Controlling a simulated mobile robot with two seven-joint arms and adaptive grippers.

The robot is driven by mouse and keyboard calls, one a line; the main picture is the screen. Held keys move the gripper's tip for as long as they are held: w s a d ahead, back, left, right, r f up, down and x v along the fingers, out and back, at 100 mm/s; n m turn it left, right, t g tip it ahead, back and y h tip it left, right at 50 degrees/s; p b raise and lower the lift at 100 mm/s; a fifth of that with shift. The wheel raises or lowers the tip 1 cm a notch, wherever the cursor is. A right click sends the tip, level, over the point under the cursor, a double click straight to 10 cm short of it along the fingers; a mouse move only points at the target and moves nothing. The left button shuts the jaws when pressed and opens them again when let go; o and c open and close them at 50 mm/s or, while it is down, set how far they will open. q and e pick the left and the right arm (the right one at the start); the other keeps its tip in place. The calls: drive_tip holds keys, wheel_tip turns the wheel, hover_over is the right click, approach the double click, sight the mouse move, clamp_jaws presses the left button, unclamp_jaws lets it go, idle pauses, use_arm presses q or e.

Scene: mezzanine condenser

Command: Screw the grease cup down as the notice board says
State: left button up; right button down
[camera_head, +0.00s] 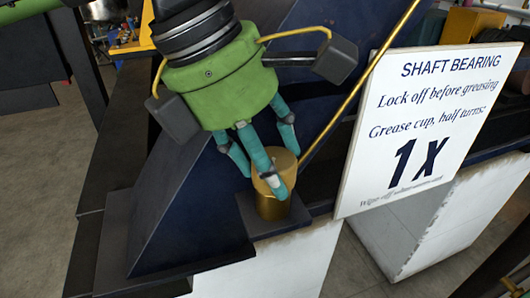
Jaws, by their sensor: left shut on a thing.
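The brass grease cup (270,207) stands upright on a small dark pad on top of the white plinth. My left gripper (264,178), green with teal fingers, comes down from above and is shut on the cup's cap, with fingers around its sides. The fingers hide part of the cap. The white notice board (430,120) stands to the right and reads "SHAFT BEARING", "Lock off before greasing", "Grease cup, half turns: 1x". A smaller bottom line about wiping off is partly blurred. My right gripper is not in view.
A thin brass pipe (362,82) rises from the cup up to the right, close to my gripper. A dark blue sloped housing (190,190) stands behind and left. The white plinth (275,268) ends at the front. Grey floor (38,190) is free at left.

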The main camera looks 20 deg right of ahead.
use_arm(q)
drive_tip(key=o, duration=1.1)
drive_tip(key=shift+s, duration=0.1)
drive_tip(key=shift+s+d, duration=0.1)
drive_tip(key=shift+d, duration=0.1)
drive_tip(key=shift+a+r, duration=0.15)
drive_tip(key=shift+r, duration=0.15)
drive_tip(key=v, duration=1.1)
drive_tip(key=shift+r, duration=0.25)
